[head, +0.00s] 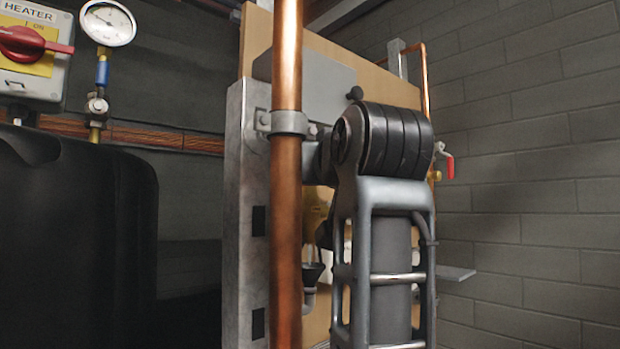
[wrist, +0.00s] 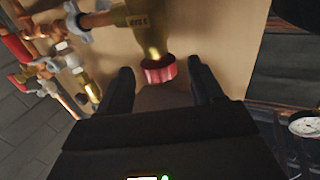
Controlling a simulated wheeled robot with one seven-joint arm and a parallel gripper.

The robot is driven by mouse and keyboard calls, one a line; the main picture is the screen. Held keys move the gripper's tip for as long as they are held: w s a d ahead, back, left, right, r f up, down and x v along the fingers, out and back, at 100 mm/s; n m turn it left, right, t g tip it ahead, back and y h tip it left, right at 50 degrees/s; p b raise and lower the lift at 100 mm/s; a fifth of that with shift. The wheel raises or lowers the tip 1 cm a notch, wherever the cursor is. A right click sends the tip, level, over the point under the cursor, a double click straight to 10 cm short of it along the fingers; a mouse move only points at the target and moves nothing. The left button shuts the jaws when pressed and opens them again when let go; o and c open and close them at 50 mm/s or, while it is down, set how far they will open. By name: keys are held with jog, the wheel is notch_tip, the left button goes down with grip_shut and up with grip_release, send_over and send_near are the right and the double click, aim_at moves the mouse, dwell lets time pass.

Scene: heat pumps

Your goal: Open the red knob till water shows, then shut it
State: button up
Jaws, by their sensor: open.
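The red knob (wrist: 159,72) is a ribbed cap on the end of a brass valve body (wrist: 150,35) in the wrist view. My gripper (wrist: 161,66) is open, with one dark finger on each side of the knob and visible gaps between. I cannot tell whether the fingertips reach its depth. In the head view the brass body (head: 317,208) shows partly behind a copper pipe and my arm; the knob and my gripper are hidden there. A black funnel-like tundish (head: 313,272) sits below the brass body. No water is discernible in it.
A thick copper pipe (head: 287,200) stands left of my arm. A heater box with a red switch (head: 28,42) and a gauge (head: 108,23) are at far left. A red lever (head: 449,167) is at right. Pipes and fittings (wrist: 75,70) crowd the wrist view's left.

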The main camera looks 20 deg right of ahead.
jog(key=s, duration=0.3)
jog(key=s+b, duration=0.1)
jog(key=s, duration=0.1)
jog(key=shift+a, duration=0.3)
jog(key=shift+f, duration=0.15)
